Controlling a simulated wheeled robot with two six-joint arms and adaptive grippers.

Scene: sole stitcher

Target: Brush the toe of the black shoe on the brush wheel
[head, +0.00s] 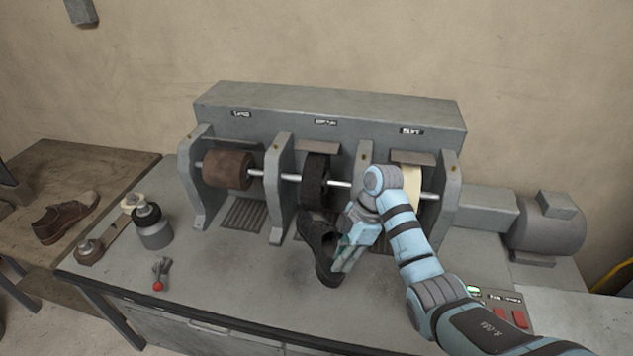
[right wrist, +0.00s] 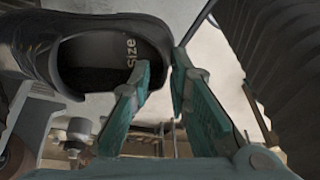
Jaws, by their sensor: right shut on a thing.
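The black shoe (head: 318,243) hangs in front of the finishing machine, its toe end up close to the middle wheel. My right gripper (head: 347,256) is shut on it. In the right wrist view the shoe (right wrist: 95,50) fills the upper left, and the teal fingers (right wrist: 160,85) pinch the wall of its heel opening. The dark brush wheel (head: 314,181) sits on the shaft in the middle bay, just above the shoe. Whether shoe and wheel touch, I cannot tell. My left gripper is not in view.
A brown sanding wheel (head: 227,170) and a pale felt wheel (head: 411,181) flank the middle bay. A brown shoe (head: 66,218) lies on the left table. A red-knobbed lever (head: 159,275) and a grey pot (head: 154,230) stand on the bench. A motor (head: 546,230) is at right.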

